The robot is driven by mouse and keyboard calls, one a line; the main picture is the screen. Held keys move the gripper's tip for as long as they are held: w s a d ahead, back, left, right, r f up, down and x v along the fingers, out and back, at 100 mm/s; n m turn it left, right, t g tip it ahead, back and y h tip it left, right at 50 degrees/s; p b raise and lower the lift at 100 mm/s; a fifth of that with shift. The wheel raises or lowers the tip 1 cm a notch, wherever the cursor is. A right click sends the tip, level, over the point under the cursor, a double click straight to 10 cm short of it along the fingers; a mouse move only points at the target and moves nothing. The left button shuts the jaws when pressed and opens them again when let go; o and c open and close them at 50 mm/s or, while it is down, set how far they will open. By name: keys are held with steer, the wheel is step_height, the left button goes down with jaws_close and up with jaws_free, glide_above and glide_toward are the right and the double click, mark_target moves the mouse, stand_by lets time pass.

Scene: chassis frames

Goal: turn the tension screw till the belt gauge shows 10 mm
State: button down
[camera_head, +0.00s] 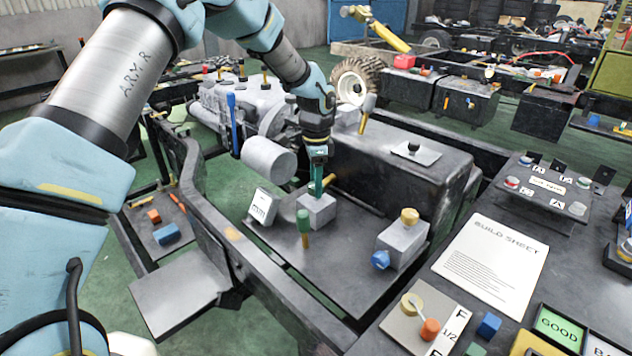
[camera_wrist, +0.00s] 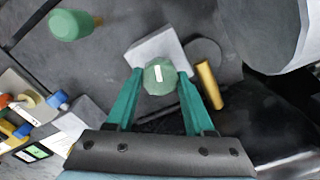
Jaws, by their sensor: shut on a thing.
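My gripper (camera_head: 317,184) points down over a grey block (camera_head: 316,209) on the dark plate. In the wrist view its teal fingers stand on both sides of a green round knob (camera_wrist: 160,76) with a white mark, the tension screw's head, and are shut on it. The block (camera_wrist: 150,48) shows beyond the knob. In the head view the fingers mostly hide the knob. The gauge (camera_head: 263,206), a small white-faced box marked mm, stands left of the block; its figure is too small to read. It is not seen for certain in the wrist view.
A green-capped brass pin (camera_head: 304,224) stands close in front of the block. A grey block with a blue knob (camera_head: 381,260) and yellow top is to the right. A grey cylinder (camera_head: 268,159) and a large dark housing (camera_head: 385,165) stand behind. Bare plate lies between the blocks.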

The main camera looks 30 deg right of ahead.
steer(key=shift+m, duration=1.1)
steer(key=shift+d, duration=0.1)
steer(key=shift+c, duration=1.4)
jaws_free()
steer(key=shift+r, duration=0.1)
step_height(320, 180, up, 11)
steer(key=b, duration=0.2)
steer(key=shift+f, duration=0.2)
